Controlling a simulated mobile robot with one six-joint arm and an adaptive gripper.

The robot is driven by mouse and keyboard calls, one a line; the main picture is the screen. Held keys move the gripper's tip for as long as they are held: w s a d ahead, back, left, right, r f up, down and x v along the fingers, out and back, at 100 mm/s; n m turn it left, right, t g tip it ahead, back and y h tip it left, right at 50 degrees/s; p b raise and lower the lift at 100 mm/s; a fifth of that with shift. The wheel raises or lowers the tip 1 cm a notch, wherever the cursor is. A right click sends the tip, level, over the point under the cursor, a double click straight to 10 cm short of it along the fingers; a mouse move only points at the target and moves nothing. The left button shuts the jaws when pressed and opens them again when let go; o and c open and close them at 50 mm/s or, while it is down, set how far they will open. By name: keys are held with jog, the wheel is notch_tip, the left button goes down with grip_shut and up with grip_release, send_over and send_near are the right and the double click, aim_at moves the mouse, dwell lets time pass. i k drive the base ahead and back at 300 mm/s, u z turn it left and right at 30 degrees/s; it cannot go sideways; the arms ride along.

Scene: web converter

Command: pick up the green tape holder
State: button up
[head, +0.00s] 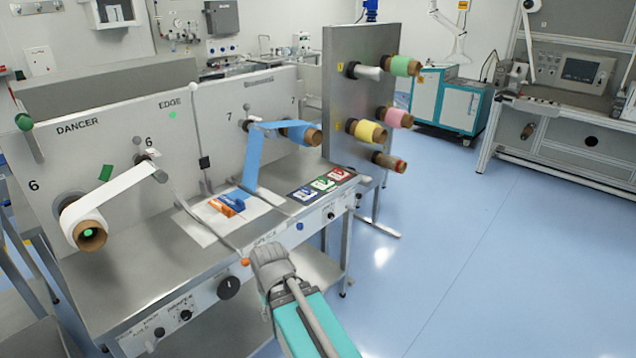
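Left of the panels, an orange-and-blue item (228,204) lies on a white sheet (203,228). Rolls on pegs, one green (403,66), jut from an upright metal plate (345,110) at right. The blue floor on the right is open.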

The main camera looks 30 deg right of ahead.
aim_at(322, 184)
jog(key=u, duration=0.05)
jog(key=i, duration=0.95)
jog(key=z, duration=0.1)
